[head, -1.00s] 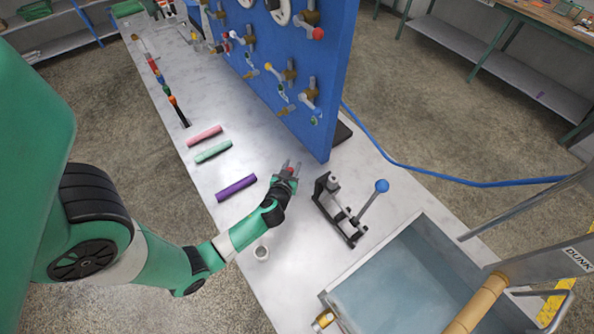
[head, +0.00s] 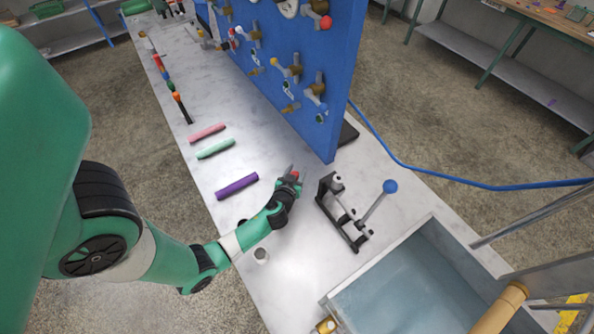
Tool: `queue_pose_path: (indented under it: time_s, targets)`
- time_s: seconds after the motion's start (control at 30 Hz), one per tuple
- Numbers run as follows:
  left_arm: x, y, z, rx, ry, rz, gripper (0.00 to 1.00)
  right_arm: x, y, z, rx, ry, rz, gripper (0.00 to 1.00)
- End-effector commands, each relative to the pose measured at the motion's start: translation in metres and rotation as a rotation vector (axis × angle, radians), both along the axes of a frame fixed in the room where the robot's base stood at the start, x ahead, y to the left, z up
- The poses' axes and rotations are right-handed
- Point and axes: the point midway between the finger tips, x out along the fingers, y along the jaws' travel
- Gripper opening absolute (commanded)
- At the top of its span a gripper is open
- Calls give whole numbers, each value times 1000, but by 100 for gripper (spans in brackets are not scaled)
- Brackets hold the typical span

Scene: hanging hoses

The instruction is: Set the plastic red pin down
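My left gripper (head: 296,175) reaches in from the left over the grey bench, between the purple hose and the black clamp. The red pin (head: 295,174) shows as a small red spot between its fingers, and the gripper looks shut on it. Most of the pin is hidden by the fingers. I cannot tell whether it touches the bench. My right gripper is not in view.
A black toggle clamp with a blue knob (head: 390,186) stands right of the gripper. A purple hose (head: 237,186) lies left, with green (head: 216,149) and pink (head: 208,134) ones beyond. A blue panel (head: 322,130) rises behind. A water tank (head: 345,291) is at front right.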

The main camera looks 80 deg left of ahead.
Motion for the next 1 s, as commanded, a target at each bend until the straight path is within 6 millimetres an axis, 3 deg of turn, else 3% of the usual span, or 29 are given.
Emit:
queue_pose_path:
  time_s: [0.1, 0.47, 0.8, 1.0]
  targets:
    - [0, 0, 0, 0, 0, 0, 65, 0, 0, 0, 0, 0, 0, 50]
    - [-1, -2, 7, 0, 0, -1, 65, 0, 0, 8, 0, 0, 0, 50]
    - [-32, -67, 34, -1, 1, -9, 65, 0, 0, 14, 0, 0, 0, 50]
    - [-47, -94, 49, 0, 1, -6, 65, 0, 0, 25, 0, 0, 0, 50]
